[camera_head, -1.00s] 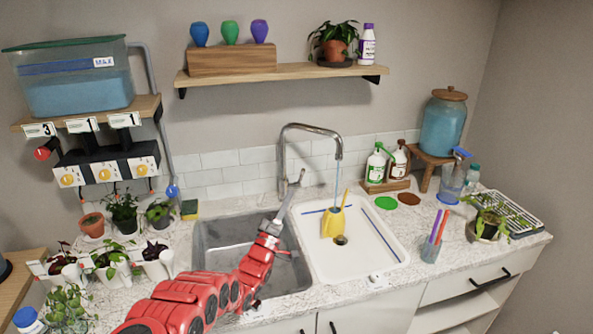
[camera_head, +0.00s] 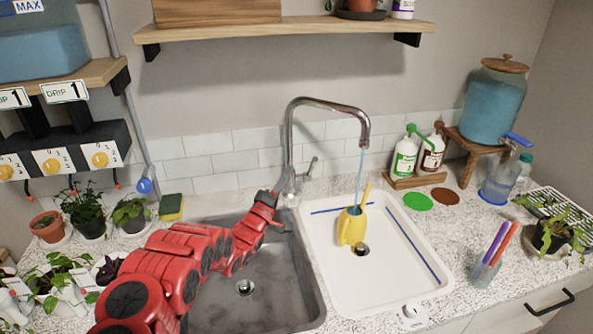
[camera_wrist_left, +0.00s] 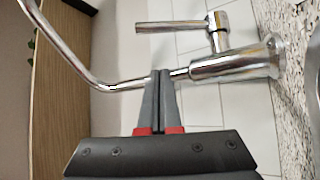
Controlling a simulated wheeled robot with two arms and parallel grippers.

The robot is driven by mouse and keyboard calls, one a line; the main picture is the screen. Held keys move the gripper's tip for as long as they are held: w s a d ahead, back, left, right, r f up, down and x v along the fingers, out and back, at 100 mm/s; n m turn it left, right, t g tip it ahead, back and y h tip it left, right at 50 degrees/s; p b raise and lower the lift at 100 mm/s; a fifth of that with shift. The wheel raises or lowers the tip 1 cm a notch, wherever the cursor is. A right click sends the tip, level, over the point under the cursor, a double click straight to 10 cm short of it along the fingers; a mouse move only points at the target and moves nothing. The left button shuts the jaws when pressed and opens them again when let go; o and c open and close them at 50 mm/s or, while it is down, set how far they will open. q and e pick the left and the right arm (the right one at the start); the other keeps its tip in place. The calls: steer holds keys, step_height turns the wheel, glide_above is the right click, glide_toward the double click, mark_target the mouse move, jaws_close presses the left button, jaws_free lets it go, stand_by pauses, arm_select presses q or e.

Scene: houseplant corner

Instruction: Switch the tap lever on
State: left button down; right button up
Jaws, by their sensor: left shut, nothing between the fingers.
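The chrome tap (camera_head: 290,150) stands behind the double sink, its spout arching right. Its lever (camera_head: 309,168) rises on the right of the tap body, tilted slightly. A thin water stream (camera_head: 360,170) falls from the spout into a yellow watering can (camera_head: 352,226) in the white basin. My left gripper (camera_head: 284,178) is shut and empty, at the tap's left side near its base. In the left wrist view the shut fingertips (camera_wrist_left: 161,73) overlap the tap column, with the lever (camera_wrist_left: 168,27) beyond them; contact cannot be told. My right gripper is not in view.
The grey left basin (camera_head: 265,285) lies under my left arm. A yellow-green sponge (camera_head: 171,207) and potted plants (camera_head: 85,210) stand to its left. Green and brown bottles (camera_head: 405,155) stand right of the tap. A wooden shelf (camera_head: 290,30) hangs above.

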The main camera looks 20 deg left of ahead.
mark_target(301, 175)
arm_select(q)
steer(key=b+x, duration=0.2)
steer(key=x, duration=0.7)
steer(key=shift+d+f+b, duration=0.1)
steer(key=shift+d+b, duration=0.1)
steer(key=shift+b, duration=0.15)
steer(key=shift+r+p, duration=0.4)
steer(key=shift+p, duration=0.25)
steer(key=shift+s+d+f+p, duration=1.15)
steer(key=shift+d+p, duration=0.1)
